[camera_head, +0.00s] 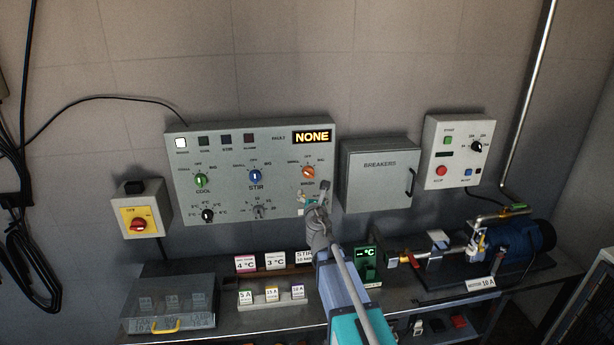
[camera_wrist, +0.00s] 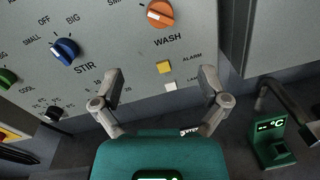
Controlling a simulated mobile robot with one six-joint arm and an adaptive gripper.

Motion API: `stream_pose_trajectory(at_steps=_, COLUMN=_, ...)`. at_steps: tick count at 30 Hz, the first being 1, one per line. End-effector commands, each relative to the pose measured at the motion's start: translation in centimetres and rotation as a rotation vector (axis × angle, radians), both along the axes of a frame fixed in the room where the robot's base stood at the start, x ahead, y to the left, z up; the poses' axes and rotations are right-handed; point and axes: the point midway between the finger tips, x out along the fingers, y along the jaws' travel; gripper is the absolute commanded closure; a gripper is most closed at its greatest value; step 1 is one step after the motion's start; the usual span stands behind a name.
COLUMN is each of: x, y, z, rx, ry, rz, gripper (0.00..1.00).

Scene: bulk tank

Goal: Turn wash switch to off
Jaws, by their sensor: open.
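The wash switch is an orange knob (camera_head: 308,172) at the right of the grey control panel (camera_head: 285,205), under the NONE display. In the wrist view the orange knob (camera_wrist: 160,13) sits at the top edge, partly cut off, above the word WASH. I cannot tell clearly which mark it points to. My gripper (camera_head: 317,196) is in front of the panel's lower right, just below the knob. In the wrist view my gripper (camera_wrist: 161,75) has its two fingers spread apart and empty, with the knob beyond and between them, not touched.
The blue STIR knob (camera_head: 255,176) and green COOL knob (camera_head: 201,180) are left of the wash knob. A yellow alarm button (camera_wrist: 164,67) shows between my fingers. The breakers box (camera_head: 380,178) stands close on the right. A green temperature display (camera_head: 367,255) is below.

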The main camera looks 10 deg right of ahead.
Motion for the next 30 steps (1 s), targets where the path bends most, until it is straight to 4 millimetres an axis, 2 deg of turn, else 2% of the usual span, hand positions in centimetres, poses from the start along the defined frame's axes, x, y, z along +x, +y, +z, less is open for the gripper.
stream_pose_trajectory(at_steps=8, x=2.1, y=-0.1, z=0.0, rx=0.001, ry=0.000, rz=0.000, gripper=0.06)
stream_pose_trajectory(at_steps=24, x=10.1, y=-0.6, z=0.0, rx=0.002, ry=0.000, rz=0.001, gripper=0.06)
stream_pose_trajectory(at_steps=30, x=12.4, y=-0.7, z=0.0, rx=0.002, ry=0.000, rz=0.001, gripper=0.06)
